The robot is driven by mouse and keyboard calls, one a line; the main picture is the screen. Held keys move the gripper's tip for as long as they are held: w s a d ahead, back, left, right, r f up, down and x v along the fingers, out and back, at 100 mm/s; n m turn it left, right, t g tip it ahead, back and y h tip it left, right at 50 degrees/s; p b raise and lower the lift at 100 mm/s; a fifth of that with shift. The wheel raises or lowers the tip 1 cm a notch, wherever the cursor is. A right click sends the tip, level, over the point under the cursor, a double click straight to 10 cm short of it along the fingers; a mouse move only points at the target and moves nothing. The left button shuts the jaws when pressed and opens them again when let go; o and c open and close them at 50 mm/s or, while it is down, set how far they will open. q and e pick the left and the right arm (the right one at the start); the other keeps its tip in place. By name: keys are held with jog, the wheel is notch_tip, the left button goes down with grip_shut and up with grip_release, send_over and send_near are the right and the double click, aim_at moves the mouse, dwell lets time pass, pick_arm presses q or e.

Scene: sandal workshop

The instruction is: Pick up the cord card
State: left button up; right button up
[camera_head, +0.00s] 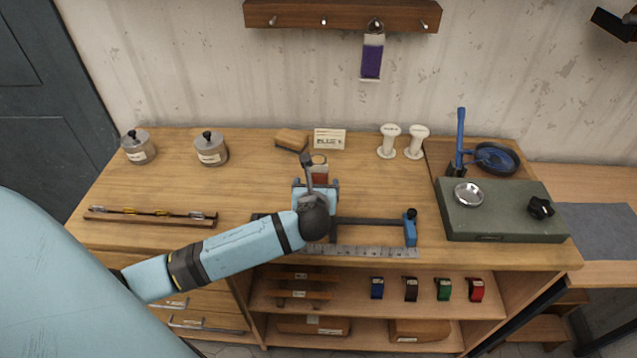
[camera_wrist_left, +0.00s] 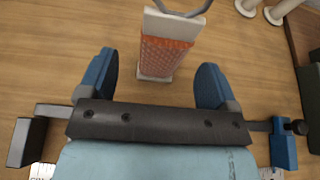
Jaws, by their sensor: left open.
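A cord card (camera_head: 319,172) wound with orange-red cord stands on the bench just beyond my left gripper (camera_head: 317,183). The left wrist view shows this cord card (camera_wrist_left: 166,52) as a white card with a grey loop at its top. My left gripper (camera_wrist_left: 157,64) is open, its two blue fingers apart on either side of the card's near part, and a gap shows on each side. A second cord card (camera_head: 372,57), with purple cord, hangs from a wall peg. My right gripper is out of view.
A dark bar with a blue end block (camera_head: 410,228) and a steel ruler (camera_head: 365,252) lie along the front edge. A brush (camera_head: 291,140), a label sign (camera_head: 330,139) and white spools (camera_head: 389,141) stand behind.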

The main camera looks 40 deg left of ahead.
aim_at(318, 182)
pick_arm(q)
jog(key=x, duration=0.4)
jog(key=shift+w+f, duration=0.15)
jog(key=shift+w, duration=0.15)
jog(key=shift+c, duration=0.5)
jog(key=c, duration=1)
notch_tip(318, 182, up, 20)
jog(key=shift+p, duration=0.35)
